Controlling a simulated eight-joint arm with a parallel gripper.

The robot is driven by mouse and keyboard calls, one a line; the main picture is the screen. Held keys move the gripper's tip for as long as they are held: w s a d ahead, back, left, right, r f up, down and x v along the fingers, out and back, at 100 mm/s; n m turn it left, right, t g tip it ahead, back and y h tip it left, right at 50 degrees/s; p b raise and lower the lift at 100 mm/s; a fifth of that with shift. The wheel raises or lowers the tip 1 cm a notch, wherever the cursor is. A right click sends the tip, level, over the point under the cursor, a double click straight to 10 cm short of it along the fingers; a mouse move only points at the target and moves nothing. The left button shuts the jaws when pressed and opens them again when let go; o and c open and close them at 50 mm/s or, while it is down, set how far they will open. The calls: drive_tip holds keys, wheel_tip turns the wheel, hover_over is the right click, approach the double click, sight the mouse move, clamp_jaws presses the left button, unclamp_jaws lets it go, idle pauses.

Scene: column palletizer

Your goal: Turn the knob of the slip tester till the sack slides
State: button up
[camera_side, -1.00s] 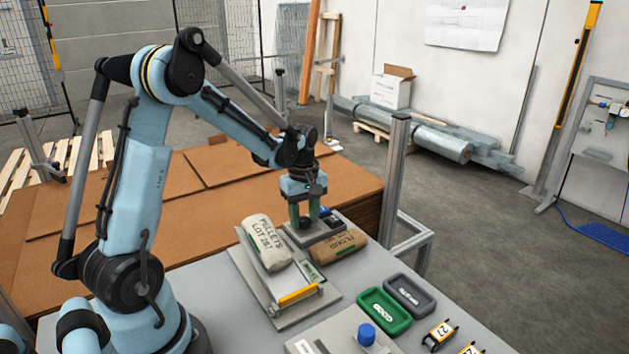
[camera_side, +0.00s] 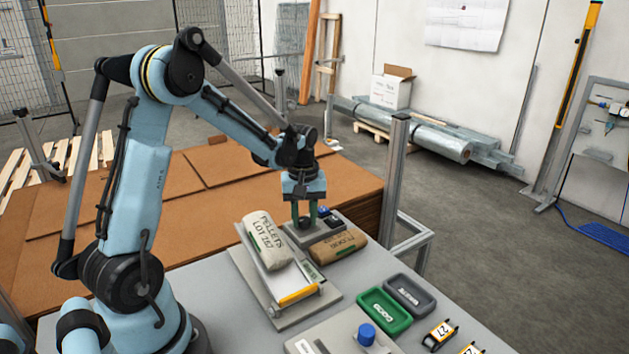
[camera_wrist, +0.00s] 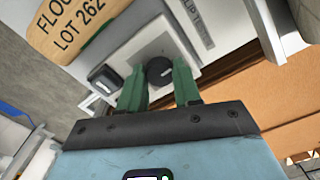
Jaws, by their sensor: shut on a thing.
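The slip tester (camera_side: 275,301) stands on the grey bench with a white plate (camera_side: 287,280) that looks tilted. A pale sack marked PELLETS LOT 257 (camera_side: 266,243) lies on the upper part of this plate. The tester's grey control box (camera_side: 325,236) sits behind and to the right of the sack. My gripper (camera_side: 304,220) points down over the box. In the wrist view, the green fingers of my gripper (camera_wrist: 160,88) are on either side of the dark round knob (camera_wrist: 160,71) and shut on it. Part of the knob is hidden in the side view.
A brown FLOUR sack (camera_side: 338,246) lies right beside the control box. A green tray (camera_side: 384,325) and a grey tray (camera_side: 428,305) stand to the right. A block with a blue knob (camera_side: 366,334) is at the front. An upright metal post (camera_side: 393,180) stands behind the bench.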

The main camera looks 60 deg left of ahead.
sight(304, 220)
drive_tip(key=m, duration=0.3)
drive_tip(key=shift+m, duration=2.2)
drive_tip(key=o, duration=1.1)
drive_tip(key=shift+c, duration=0.2)
drive_tip(key=shift+r, duration=0.1)
wheel_tip(304, 220, up, 12)
